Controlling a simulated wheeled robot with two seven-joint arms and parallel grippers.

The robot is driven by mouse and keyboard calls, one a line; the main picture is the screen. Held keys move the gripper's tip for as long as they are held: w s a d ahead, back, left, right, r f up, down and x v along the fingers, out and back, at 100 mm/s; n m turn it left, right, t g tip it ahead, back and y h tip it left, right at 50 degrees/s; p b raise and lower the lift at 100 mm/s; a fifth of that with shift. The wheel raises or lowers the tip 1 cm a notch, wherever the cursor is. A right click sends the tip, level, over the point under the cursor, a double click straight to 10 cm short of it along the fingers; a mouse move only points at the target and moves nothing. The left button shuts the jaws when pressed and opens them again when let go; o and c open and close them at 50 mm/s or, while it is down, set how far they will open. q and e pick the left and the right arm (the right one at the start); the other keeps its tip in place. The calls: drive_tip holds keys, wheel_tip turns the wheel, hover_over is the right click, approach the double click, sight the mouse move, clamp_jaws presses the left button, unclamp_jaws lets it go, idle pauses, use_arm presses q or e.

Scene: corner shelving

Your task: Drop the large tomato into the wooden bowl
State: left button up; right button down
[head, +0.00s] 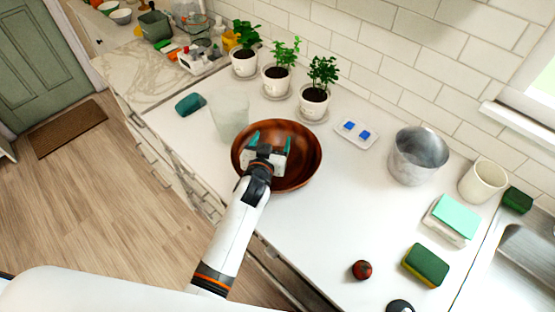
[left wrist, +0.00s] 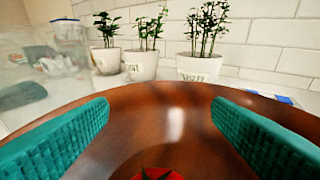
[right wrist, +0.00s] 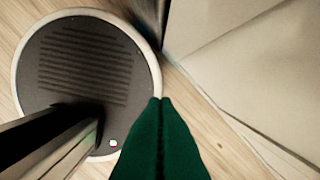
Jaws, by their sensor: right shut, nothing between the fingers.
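The wooden bowl (head: 308,160) is brown and round and stands on the white counter; its inside fills the lower part of the left wrist view (left wrist: 175,110). My left gripper (head: 269,139) is over the bowl, its teal fingers wide apart. In the left wrist view a red tomato (left wrist: 158,174) with a dark star-shaped top shows at the bottom edge, within the bowl's outline, with gaps to both fingers. Most of it is cut off. A dark red tomato (head: 362,270) lies on the counter near the front edge. My right gripper (right wrist: 162,100) is shut and empty, low over the floor.
A clear glass vessel (head: 230,117) stands close behind the bowl at left. Three potted plants (head: 314,98) line the back. A metal pot (head: 417,157), a cream cup (head: 483,181) and a green-yellow sponge (head: 426,265) are at right. The counter's middle is clear.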

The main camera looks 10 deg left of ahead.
use_arm(q)
drive_tip(key=shift+s, duration=0.25)
drive_tip(key=s, duration=0.3)
drive_tip(key=s+r+b, duration=0.1)
drive_tip(key=s, duration=0.3)
drive_tip(key=s+r+b, duration=0.1)
drive_tip(key=s, duration=0.3)
drive_tip(key=shift+s+a+r, duration=0.15)
drive_tip(key=shift+a, duration=0.05)
